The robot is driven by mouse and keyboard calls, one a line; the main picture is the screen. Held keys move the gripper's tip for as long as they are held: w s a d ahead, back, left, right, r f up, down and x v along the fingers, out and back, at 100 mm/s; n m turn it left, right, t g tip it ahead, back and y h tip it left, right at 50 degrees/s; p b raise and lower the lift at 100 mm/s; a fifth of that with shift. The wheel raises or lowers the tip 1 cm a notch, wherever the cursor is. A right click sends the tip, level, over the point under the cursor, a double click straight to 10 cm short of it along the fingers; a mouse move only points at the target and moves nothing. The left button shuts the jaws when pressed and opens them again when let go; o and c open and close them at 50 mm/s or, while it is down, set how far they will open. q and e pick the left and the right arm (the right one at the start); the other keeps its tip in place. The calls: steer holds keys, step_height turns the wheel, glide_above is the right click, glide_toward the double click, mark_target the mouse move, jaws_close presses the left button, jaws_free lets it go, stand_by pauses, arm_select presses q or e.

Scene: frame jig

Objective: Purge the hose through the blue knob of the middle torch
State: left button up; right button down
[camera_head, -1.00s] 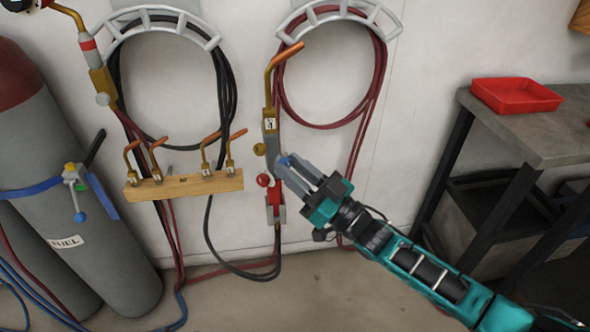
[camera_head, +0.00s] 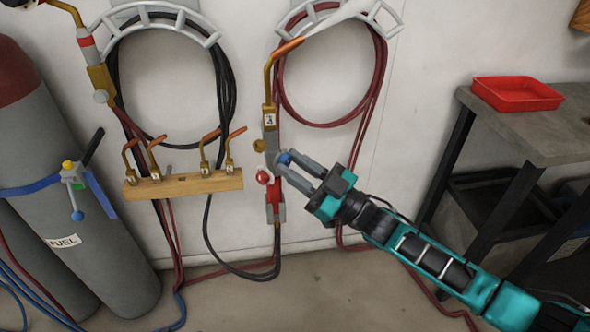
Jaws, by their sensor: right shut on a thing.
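The middle torch (camera_head: 269,118) hangs upright on the wall, with a copper tip at its top, a yellow knob (camera_head: 259,146) on its left and a red knob (camera_head: 263,177) lower down. The blue knob (camera_head: 284,158) is on its right side, partly hidden by the fingers. My right gripper (camera_head: 285,164) comes in from the lower right and is shut on the blue knob. A pale white plume (camera_head: 335,22) streams up and right from the torch tip. The red hose (camera_head: 283,85) is coiled on the hanger behind. My left gripper is not in view.
A wooden block (camera_head: 190,184) with several copper nozzles is left of the torch. Grey cylinders (camera_head: 95,215) stand at the far left. A workbench (camera_head: 540,135) with a red tray (camera_head: 516,94) is on the right. Hoses cross the floor.

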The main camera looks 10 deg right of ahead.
steer(key=n+g, duration=0.1)
steer(key=n, duration=0.3)
steer(key=n+g+y, duration=0.1)
steer(key=n+g, duration=0.1)
steer(key=n, duration=0.1)
steer(key=shift+w+d+r+n+b, duration=0.1)
steer(key=shift+n+b, duration=0.2)
steer(key=shift+n, duration=0.1)
steer(key=n+g, duration=0.1)
steer(key=n, duration=0.1)
steer(key=n+g, duration=0.1)
steer(key=n, duration=0.2)
steer(key=shift+r+g+p, duration=0.1)
steer(key=shift+g+p, duration=0.2)
steer(key=shift+n+h, duration=0.3)
steer(key=shift+n, duration=0.1)
steer(key=c, duration=0.9)
jaws_free()
steer(key=v, duration=1.3)
steer(key=shift+b, duration=0.4)
